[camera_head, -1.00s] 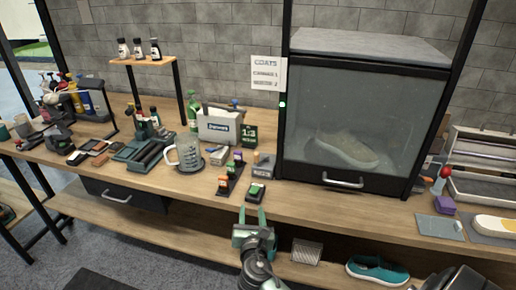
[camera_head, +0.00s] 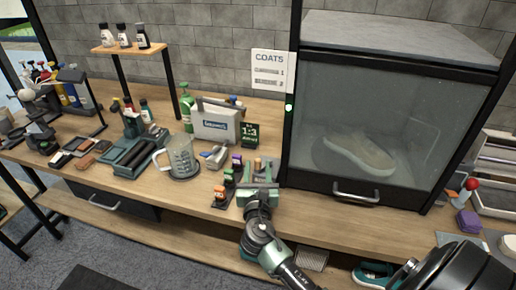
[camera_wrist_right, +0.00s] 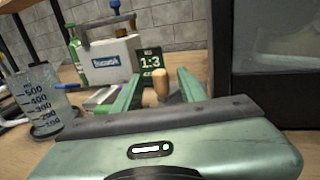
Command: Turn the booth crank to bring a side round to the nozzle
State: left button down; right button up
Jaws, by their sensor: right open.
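The spray booth (camera_head: 360,130) stands at the right of the bench with its clear front down. A pale sneaker (camera_head: 358,153) shows behind the front. A short upright wooden peg handle, apparently the crank's (camera_head: 257,163), stands beside the booth's left front corner; it also shows in the right wrist view (camera_wrist_right: 161,84). My right gripper (camera_head: 258,172) is open above the bench. In the wrist view its two green fingers stand on either side of the wooden handle, with gaps visible. The crank's base is mostly hidden by the gripper. My left gripper is not in view.
The booth's dark side is close on the right.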

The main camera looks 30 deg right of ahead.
aim_at(258, 161)
jog(key=shift+w+d+r, duration=0.25)
jog(key=shift+w+r, duration=0.05)
jog(key=shift+w, duration=0.1)
jog(key=shift+x, duration=2.35)
jog(key=shift+w+d+f, duration=0.15)
jog(key=shift+w+d, duration=0.05)
jog(key=shift+w, duration=0.05)
jog(key=c, duration=0.7)
grip_shut()
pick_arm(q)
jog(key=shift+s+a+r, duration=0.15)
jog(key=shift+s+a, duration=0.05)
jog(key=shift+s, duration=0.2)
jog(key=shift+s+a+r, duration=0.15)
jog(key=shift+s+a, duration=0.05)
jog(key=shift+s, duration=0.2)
